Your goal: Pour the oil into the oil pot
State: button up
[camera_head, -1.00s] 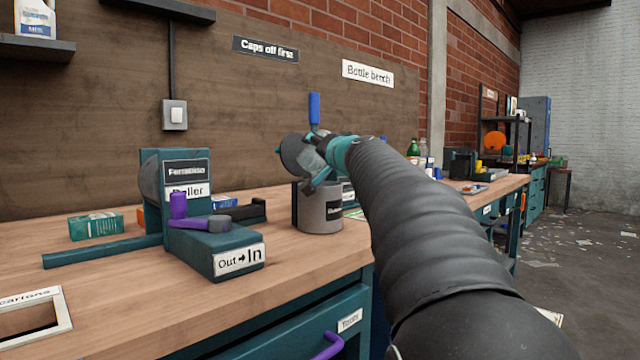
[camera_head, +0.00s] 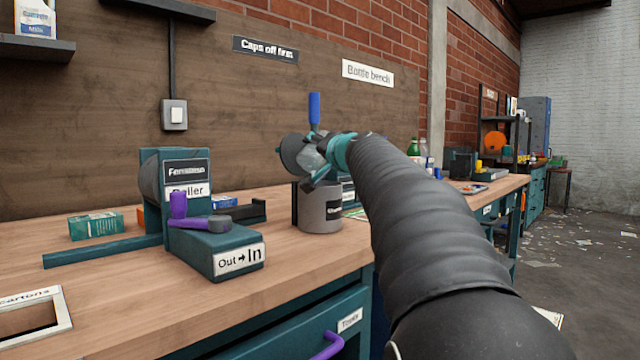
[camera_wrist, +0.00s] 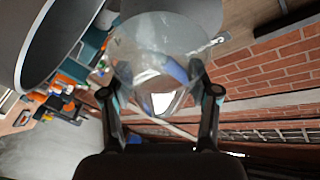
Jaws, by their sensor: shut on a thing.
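My gripper (camera_head: 328,156) is shut on a clear, see-through bottle (camera_wrist: 150,45). The bottle also shows small in the head view (camera_head: 311,158), tilted, above the grey pot. The grey cylindrical pot (camera_head: 320,212) stands on the bench with a partly hidden dark label. In the wrist view both fingers (camera_wrist: 160,95) press on the bottle's sides. The oil level cannot be made out, and no stream shows. A grey disc (camera_head: 292,154) and a blue upright handle (camera_head: 314,108) show beside and behind my gripper.
A teal roller machine (camera_head: 215,240) with a purple lever stands left of the pot. A green carton (camera_head: 96,226) lies behind its long bar. Bottles (camera_head: 418,150) stand on the far bench. The front left of the wooden bench (camera_head: 120,295) is mostly clear.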

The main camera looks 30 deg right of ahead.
jog(key=shift+w+d+m, duration=0.1)
jog(key=shift+m, duration=0.2)
